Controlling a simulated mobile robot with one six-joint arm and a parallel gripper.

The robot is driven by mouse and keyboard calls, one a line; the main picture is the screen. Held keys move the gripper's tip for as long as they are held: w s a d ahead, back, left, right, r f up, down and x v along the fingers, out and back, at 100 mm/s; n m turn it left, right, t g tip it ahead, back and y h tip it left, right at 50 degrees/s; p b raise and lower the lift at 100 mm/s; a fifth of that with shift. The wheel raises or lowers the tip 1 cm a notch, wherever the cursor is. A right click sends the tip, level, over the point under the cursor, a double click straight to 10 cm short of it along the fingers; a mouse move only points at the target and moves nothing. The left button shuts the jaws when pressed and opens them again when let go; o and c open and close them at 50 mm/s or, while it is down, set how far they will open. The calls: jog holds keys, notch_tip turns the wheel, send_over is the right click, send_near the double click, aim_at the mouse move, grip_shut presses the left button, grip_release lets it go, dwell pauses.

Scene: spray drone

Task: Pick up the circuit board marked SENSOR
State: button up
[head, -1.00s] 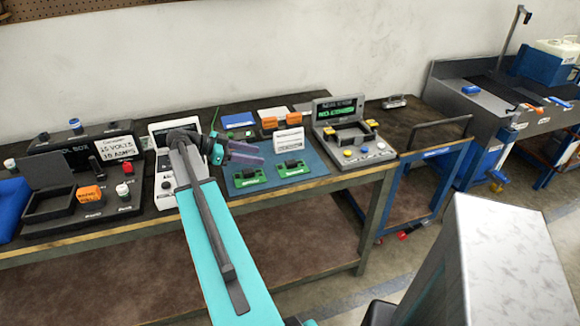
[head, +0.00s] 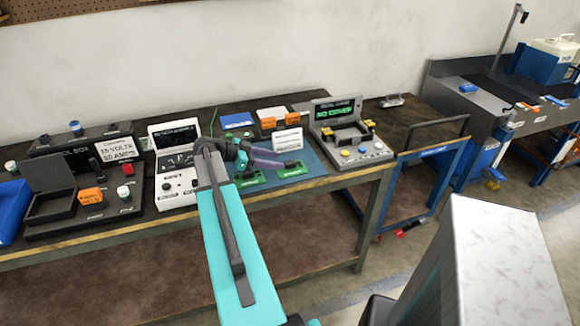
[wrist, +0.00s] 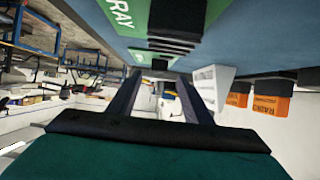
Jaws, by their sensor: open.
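Two green circuit boards with dark parts lie on a blue mat (head: 318,168) on the bench: a left board (head: 250,179) and a right board (head: 294,170). Their labels are too small to read in the head view. In the wrist view, a near board (wrist: 125,14) shows the letters "RAY", and a farther green board (wrist: 141,57) has a label I cannot read. I cannot see the word SENSOR. My gripper (head: 290,162) is open and empty, low over the boards, its fingers pointing right. Its two fingers (wrist: 163,82) show apart in the wrist view.
A white sign (head: 287,139) stands behind the boards; it also shows in the wrist view (wrist: 213,85). Orange blocks (wrist: 270,106) lie beyond it. A grey tester (head: 350,135) stands right of the mat, a white meter (head: 177,160) left of it.

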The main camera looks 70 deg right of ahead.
aim_at(290, 162)
jog(key=shift+p+x, duration=0.65)
jog(key=shift+x, duration=0.1)
jog(key=shift+p+x, duration=0.7)
jog(key=shift+x, duration=1.15)
jog(key=shift+a, duration=0.1)
jog(key=shift+r, duration=0.1)
grip_shut()
jog(key=shift+r, duration=0.15)
